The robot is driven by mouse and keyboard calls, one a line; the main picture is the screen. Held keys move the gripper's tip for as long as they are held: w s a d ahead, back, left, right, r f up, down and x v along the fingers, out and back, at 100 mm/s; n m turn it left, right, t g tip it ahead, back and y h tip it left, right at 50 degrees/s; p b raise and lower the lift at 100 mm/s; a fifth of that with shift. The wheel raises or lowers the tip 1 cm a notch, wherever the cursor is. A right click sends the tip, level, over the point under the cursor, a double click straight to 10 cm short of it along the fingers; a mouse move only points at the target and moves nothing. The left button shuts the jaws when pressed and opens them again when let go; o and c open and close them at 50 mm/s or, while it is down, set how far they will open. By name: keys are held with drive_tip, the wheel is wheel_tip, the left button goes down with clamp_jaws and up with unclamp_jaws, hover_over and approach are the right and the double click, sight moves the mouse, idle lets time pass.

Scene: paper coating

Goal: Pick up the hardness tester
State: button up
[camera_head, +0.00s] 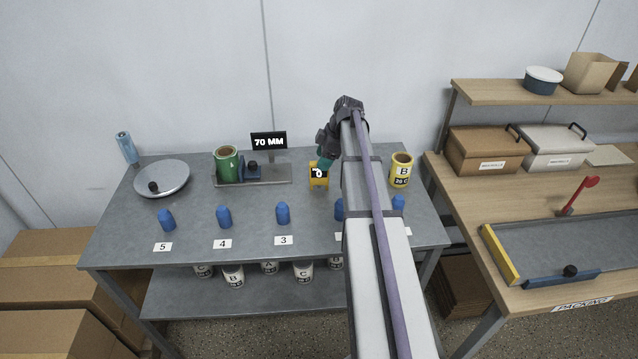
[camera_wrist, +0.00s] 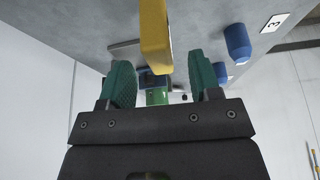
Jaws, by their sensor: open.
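A small yellow device with a dark face and a white mark, which looks like the hardness tester (camera_head: 319,180), stands on the grey table right of the 70 MM display. My gripper (camera_head: 325,160) is close above and beside it, with teal fingers. In the wrist view the fingers of my gripper (camera_wrist: 159,66) are spread apart and hold nothing. The yellow tester (camera_wrist: 155,35) shows ahead of the gap, roughly in line with its middle. I cannot tell whether it reaches between the fingertips. My arm hides part of the table to the right.
A green can (camera_head: 228,163) on a stand and a round metal dish (camera_head: 162,179) are to the left. A yellow can marked B (camera_head: 401,170) is to the right. Several blue pieces, such as one (camera_head: 283,213) by label 3, line the front. The table's middle is clear.

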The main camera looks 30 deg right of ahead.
sight(319, 176)
drive_tip(key=b+x, duration=0.4)
drive_tip(key=x, duration=0.1)
drive_tip(key=shift+d+b, duration=0.1)
drive_tip(key=shift+b, duration=0.2)
drive_tip(key=shift+w+f, duration=0.15)
drive_tip(key=shift+r, duration=0.25)
drive_tip(key=c, duration=1.1)
